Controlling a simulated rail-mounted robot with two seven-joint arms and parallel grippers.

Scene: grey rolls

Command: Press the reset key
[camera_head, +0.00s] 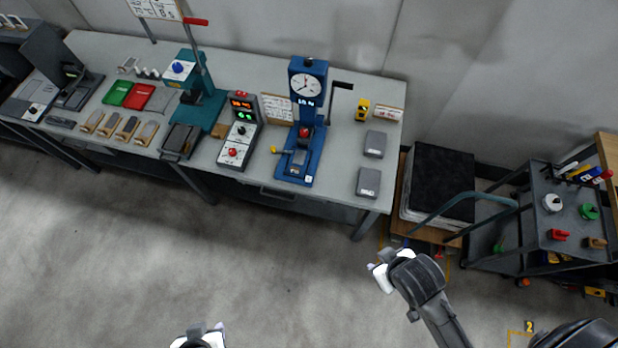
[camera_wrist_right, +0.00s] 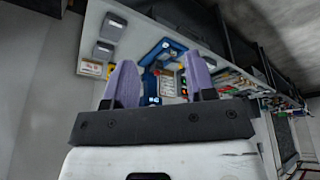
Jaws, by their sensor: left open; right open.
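A grey control box (camera_head: 239,135) stands on the bench in the head view, with a red display, green lights, a dark knob and a red round button (camera_head: 232,152). Its labels are too small to read, so I cannot tell which control is the reset key. My left gripper (camera_head: 200,336) is at the bottom edge, mostly cut off, open and well short of the bench. My right gripper (camera_head: 383,271) is over the floor, off the bench's front right corner. The right wrist view shows its two purple fingers (camera_wrist_right: 158,62) apart with nothing held between them.
A blue dial press (camera_head: 307,120) stands right of the control box, with a teal lever press (camera_head: 197,100) to its left. Grey blocks (camera_head: 368,182) lie at the bench's right end. A tool cart (camera_head: 575,225) stands at right. The floor before the bench is clear.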

